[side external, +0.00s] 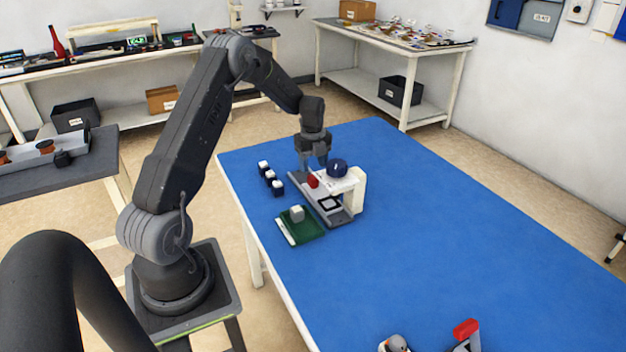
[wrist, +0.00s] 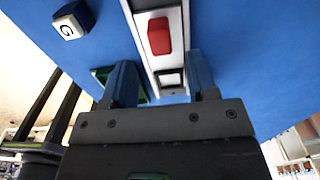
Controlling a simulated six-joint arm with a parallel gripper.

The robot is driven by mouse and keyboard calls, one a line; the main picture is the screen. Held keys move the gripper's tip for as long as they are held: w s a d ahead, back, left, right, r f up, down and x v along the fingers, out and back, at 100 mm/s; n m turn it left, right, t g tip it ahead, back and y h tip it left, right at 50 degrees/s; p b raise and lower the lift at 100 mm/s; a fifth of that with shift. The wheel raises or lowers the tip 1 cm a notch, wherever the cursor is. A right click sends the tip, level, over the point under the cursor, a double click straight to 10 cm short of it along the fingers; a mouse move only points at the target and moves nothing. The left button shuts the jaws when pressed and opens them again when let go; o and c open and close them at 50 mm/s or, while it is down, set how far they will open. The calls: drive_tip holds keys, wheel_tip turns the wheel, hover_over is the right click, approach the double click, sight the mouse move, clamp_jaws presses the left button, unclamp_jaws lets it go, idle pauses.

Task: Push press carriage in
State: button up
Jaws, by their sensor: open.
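The press (side external: 356,188) stands on the blue table, a white frame with a dark blue round knob (side external: 337,168) on top and a grey base rail. The carriage on the rail has a red block-shaped handle (side external: 313,181); the handle also shows in the wrist view (wrist: 159,37). A dark-framed white square (side external: 330,203) lies on the rail near the press. My gripper (side external: 316,166) is above the rail by the red handle. In the wrist view its two fingers (wrist: 160,85) are apart with nothing held, and the handle lies beyond them. I cannot tell whether they touch the carriage.
Several dark blue cubes with white tops (side external: 270,176) stand left of the press; one lettered G shows in the wrist view (wrist: 74,20). A green tray (side external: 302,226) with a grey-white block is in front. The table's right side is clear.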

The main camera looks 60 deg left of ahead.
sight(313, 177)
wheel_tip(313, 177, down, 6)
drive_tip(key=shift+f, duration=0.1)
idle(0.4)
clamp_jaws()
idle(0.3)
